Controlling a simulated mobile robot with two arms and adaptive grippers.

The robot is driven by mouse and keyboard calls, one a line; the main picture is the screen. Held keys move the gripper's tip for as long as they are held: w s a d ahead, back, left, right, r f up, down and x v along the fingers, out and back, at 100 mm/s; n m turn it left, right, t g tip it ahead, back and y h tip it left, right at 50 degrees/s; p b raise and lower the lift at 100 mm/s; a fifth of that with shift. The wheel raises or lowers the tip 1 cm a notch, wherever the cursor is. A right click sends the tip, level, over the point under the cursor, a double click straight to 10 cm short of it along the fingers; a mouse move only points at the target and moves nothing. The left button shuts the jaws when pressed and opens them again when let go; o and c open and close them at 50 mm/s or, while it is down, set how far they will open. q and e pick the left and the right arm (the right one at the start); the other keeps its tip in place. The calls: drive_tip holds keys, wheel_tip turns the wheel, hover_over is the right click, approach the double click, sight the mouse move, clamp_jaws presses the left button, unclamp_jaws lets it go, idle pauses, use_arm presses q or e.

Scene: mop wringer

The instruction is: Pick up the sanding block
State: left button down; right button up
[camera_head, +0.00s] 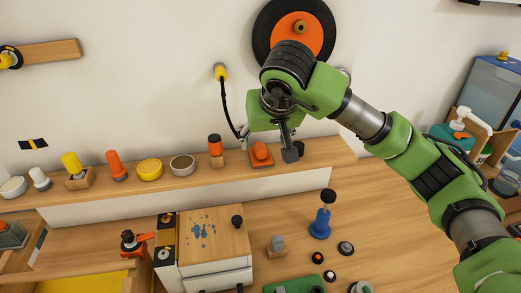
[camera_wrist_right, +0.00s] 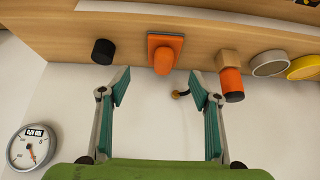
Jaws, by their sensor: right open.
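The sanding block (camera_head: 261,153) is an orange rounded grip on a flat base, resting on the long wooden wall shelf (camera_head: 315,158). In the right wrist view the sanding block (camera_wrist_right: 164,55) lies just beyond the fingertips, roughly centred between them. My right gripper (camera_head: 268,146) is open and empty, close above and around the block in the head view. In the right wrist view my right gripper (camera_wrist_right: 160,84) has its two fingers spread, with a visible gap to the block. My left gripper is out of view.
A black cylinder (camera_wrist_right: 103,52) stands on one side of the block; an orange-and-black cylinder by a wooden cube (camera_wrist_right: 231,85) stands on the other. Grey (camera_head: 182,165) and yellow (camera_head: 149,169) rings sit farther left. A black cable (camera_head: 228,105) hangs on the wall nearby.

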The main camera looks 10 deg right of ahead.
sight(261, 146)
drive_tip(key=p+x, duration=0.2)
drive_tip(key=x, duration=0.1)
drive_tip(key=p+x, duration=0.1)
drive_tip(key=x, duration=0.1)
drive_tip(key=shift+a, duration=0.25)
drive_tip(key=shift+w+f, duration=0.2)
drive_tip(key=shift+f, duration=0.1)
drive_tip(key=c, duration=1.2)
